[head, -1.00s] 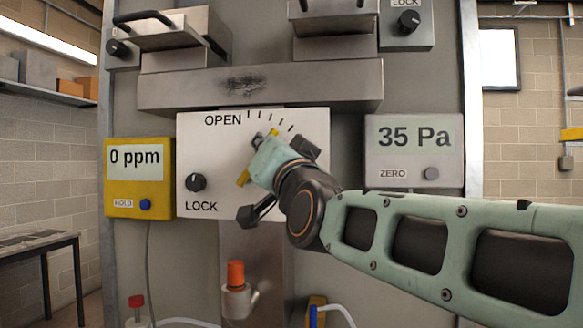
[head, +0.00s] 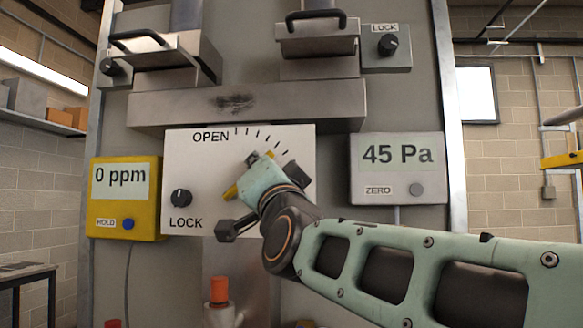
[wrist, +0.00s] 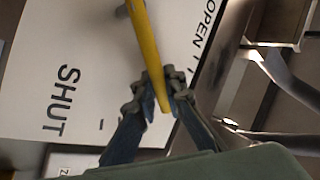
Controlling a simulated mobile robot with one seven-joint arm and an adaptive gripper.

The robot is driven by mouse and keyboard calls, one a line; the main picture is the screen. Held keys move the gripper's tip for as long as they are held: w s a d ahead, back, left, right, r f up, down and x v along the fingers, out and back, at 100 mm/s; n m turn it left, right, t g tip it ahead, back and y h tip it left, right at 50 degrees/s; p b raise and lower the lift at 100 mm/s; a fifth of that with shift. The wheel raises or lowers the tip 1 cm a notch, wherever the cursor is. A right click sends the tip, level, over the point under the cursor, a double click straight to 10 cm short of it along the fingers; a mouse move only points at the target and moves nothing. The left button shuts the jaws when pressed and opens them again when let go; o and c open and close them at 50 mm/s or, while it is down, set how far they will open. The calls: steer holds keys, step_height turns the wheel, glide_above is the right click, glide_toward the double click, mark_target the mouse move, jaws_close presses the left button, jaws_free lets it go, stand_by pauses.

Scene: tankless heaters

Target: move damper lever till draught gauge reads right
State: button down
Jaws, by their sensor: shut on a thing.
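The yellow damper lever (wrist: 143,45) crosses the white dial plate (head: 190,150) marked OPEN, SHUT and LOCK. My gripper (wrist: 160,92) is shut on the lever near one end, with a finger on each side. In the head view, my gripper (head: 262,172) covers the lever's middle, and its lower-left end (head: 231,192) shows past it. The lever points up and right among the scale ticks; its exact tick is hidden. The draught gauge (head: 397,165) at the right reads 45 Pa. The black LOCK knob (head: 181,198) is on the plate's left.
A yellow meter (head: 125,198) left of the plate reads 0 ppm. Metal boxes with black handles (head: 140,38) and a steel crosspiece (head: 180,108) jut out above. An orange-capped fitting (head: 220,290) is below. My arm reaches in from the lower right.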

steer(key=c, duration=2.3)
jaws_free()
steer(key=shift+o, duration=0.2)
steer(key=shift+s, duration=0.1)
steer(key=v, duration=1.1)
steer(key=shift+s+f, duration=0.2)
steer(key=shift+s, duration=0.15)
steer(key=shift+d, duration=0.15)
